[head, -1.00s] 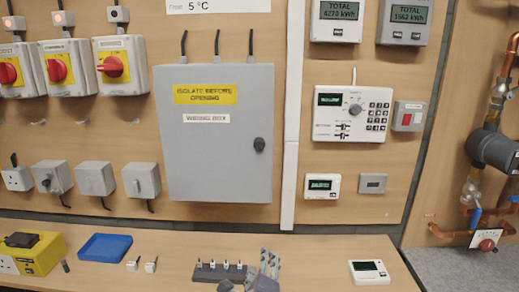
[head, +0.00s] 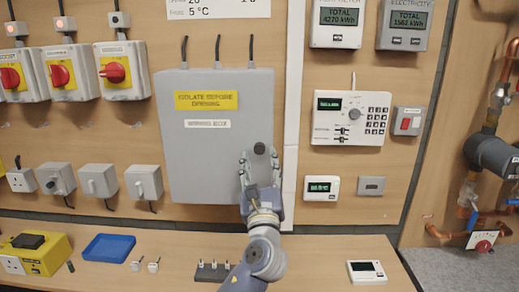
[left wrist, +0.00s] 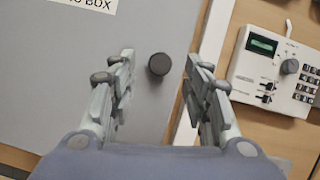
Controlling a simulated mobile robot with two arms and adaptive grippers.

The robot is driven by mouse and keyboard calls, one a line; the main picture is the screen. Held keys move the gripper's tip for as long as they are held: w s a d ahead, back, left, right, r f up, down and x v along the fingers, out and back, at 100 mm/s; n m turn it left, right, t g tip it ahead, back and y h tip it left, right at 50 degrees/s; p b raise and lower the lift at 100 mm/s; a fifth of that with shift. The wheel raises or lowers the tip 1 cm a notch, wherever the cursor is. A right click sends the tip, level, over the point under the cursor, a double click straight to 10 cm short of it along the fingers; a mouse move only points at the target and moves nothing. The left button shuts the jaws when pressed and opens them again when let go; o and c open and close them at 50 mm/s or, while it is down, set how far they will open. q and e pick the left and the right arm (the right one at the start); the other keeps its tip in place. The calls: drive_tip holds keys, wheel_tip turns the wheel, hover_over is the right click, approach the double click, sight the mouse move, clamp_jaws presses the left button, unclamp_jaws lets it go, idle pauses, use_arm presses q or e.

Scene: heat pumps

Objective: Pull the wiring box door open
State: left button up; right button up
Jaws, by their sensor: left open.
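The wiring box (head: 205,155) is a grey box on the wooden wall, with a yellow "isolate before opening" label and a white label on its door. The door is shut. Its dark round knob (head: 259,148) is at the door's right side. My left gripper (head: 260,158) is in front of the door at the knob. In the left wrist view the knob (left wrist: 159,64) lies between the open fingertips (left wrist: 160,68), nearer the left finger, with no visible contact. My right gripper is not in view.
A white controller (head: 350,118) with a keypad is on the wall to the right. Red-handled switches (head: 115,70) are to the left. The bench below holds a blue tray (head: 109,247), a yellow unit (head: 35,252), a dark rack (head: 215,271) and a small white meter (head: 366,272).

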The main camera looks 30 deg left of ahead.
sight(259, 152)
use_arm(q)
drive_tip(key=shift+p+x, duration=0.3)
drive_tip(key=shift+x, duration=1.25)
drive_tip(key=shift+c, duration=0.4)
clamp_jaws()
